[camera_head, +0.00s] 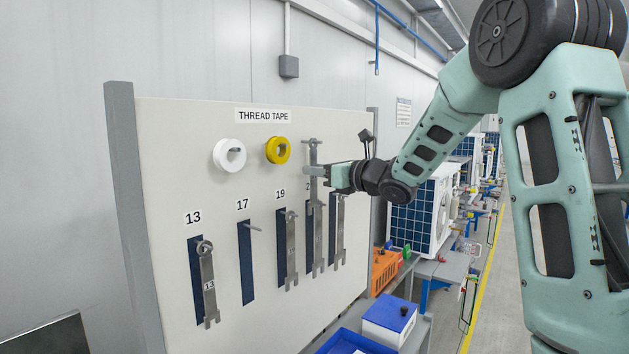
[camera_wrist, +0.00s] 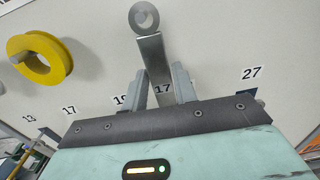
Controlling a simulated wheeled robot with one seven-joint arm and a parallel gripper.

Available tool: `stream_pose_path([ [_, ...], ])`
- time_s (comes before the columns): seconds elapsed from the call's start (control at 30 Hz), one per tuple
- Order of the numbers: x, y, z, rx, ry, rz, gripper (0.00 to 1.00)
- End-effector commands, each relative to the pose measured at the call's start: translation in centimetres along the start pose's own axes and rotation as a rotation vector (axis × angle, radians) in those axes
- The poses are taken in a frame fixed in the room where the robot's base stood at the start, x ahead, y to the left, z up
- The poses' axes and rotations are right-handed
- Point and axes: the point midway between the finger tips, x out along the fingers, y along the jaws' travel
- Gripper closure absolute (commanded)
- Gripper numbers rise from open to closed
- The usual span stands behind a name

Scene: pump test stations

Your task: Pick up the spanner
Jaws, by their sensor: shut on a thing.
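My gripper (camera_head: 320,171) is shut on a grey spanner (camera_head: 313,152), which is held upright in front of the tool board, high up and right of the yellow tape roll. In the wrist view the two fingers (camera_wrist: 161,88) grip its shank, marked 17 (camera_wrist: 155,60), with the ring end up. Whether it touches the board cannot be told. The board's blue outline under the label 17 (camera_head: 246,280) is bare apart from its peg. Other spanners hang at 13 (camera_head: 209,285), at 19 (camera_head: 291,250) and at two places further right (camera_head: 339,230).
A white tape roll (camera_head: 229,155) and a yellow tape roll (camera_head: 277,150) hang on the board (camera_head: 180,130). Below right stand a blue-lidded box (camera_head: 390,315) and an orange crate (camera_head: 384,268). An aisle runs along the right.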

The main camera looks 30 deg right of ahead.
Motion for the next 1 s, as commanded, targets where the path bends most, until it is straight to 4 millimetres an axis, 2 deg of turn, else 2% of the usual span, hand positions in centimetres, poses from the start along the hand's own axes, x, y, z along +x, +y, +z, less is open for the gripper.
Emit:
stream_pose_path([
  [0.43,-0.4,0.0,0.3,-0.003,-0.003,-0.001,0.96],
  [0.67,-5.3,0.0,0.1,-0.006,-0.004,-0.003,0.96],
  [1.0,-13.8,0.0,0.1,-0.004,-0.003,-0.003,0.96],
])
